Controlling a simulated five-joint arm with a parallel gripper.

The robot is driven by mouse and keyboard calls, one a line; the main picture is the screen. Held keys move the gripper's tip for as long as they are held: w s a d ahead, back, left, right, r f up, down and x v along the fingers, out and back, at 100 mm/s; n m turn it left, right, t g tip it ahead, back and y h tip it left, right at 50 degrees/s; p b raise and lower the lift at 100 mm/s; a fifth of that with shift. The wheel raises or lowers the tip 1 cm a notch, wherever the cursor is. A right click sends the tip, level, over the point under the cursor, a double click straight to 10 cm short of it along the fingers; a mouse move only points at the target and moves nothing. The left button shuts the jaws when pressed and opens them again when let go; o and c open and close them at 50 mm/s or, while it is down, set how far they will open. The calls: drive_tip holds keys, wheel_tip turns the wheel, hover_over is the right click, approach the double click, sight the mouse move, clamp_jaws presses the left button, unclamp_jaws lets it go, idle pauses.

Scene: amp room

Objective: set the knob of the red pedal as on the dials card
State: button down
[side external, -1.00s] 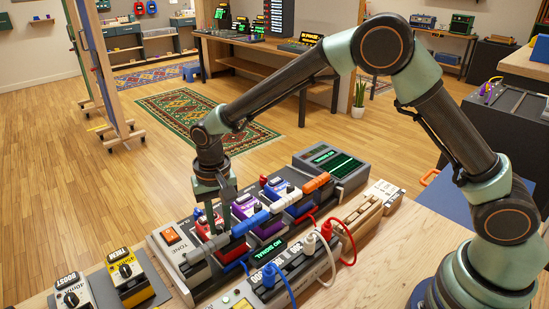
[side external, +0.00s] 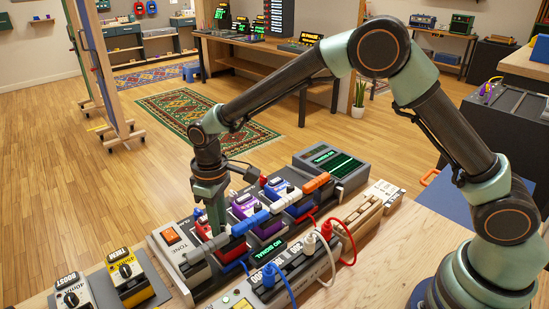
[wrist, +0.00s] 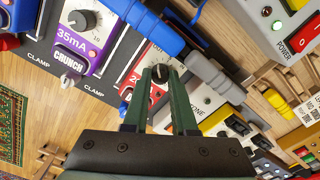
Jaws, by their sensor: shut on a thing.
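The red pedal (side external: 229,252) sits in the pedal board's row, partly hidden behind my gripper. In the wrist view the red pedal (wrist: 148,60) has a white face and a dark round knob (wrist: 160,74). My gripper (side external: 214,231) points straight down over this pedal. In the wrist view its green fingers (wrist: 161,78) stand on either side of the knob and are shut on it. The knob's pointer and much of the scale are hidden or too small to read. I cannot make out the dials card in these views.
A purple pedal (wrist: 82,30) stands beside the red one. Two loose pedals, white (side external: 74,293) and yellow (side external: 130,277), sit at the front left. A scope-like box (side external: 332,165) stands at the far end.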

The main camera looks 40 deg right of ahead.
drive_tip(key=shift+n, duration=0.5)
drive_tip(key=c, duration=1)
unclamp_jaws()
wheel_tip(320, 180, up, 12)
drive_tip(key=shift+d+r, duration=0.1)
